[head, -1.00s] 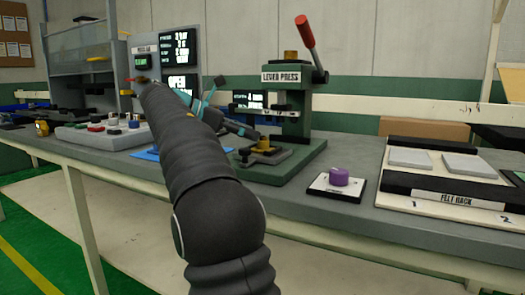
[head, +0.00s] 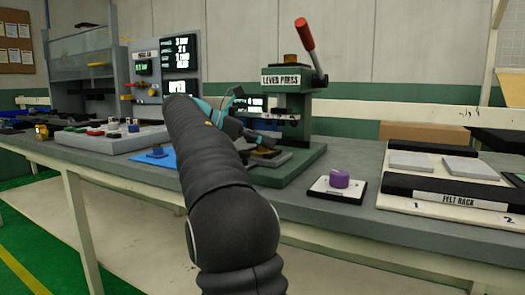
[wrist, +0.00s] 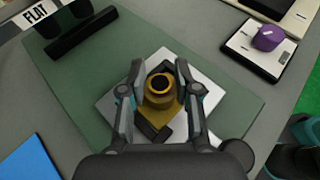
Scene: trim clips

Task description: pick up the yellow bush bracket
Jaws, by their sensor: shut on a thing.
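The yellow bush bracket (wrist: 155,103) shows in the wrist view, with a round hollow bush standing on a flat yellow foot. It is over the silver plate and dark fixture (wrist: 190,75) on the green press base. My gripper (wrist: 160,74) has one finger on each side of the bush and is shut on it. I cannot tell whether the bracket still rests on the fixture. In the head view my gripper (head: 252,138) is in front of the lever press (head: 292,105), and the bracket is mostly hidden there.
A purple knob (head: 340,178) on a white and black plate stands right of the press. The felt rack (head: 440,197) is farther right. A blue mat (head: 165,165) lies left of the press, with a tray (head: 85,142) of coloured parts beyond it.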

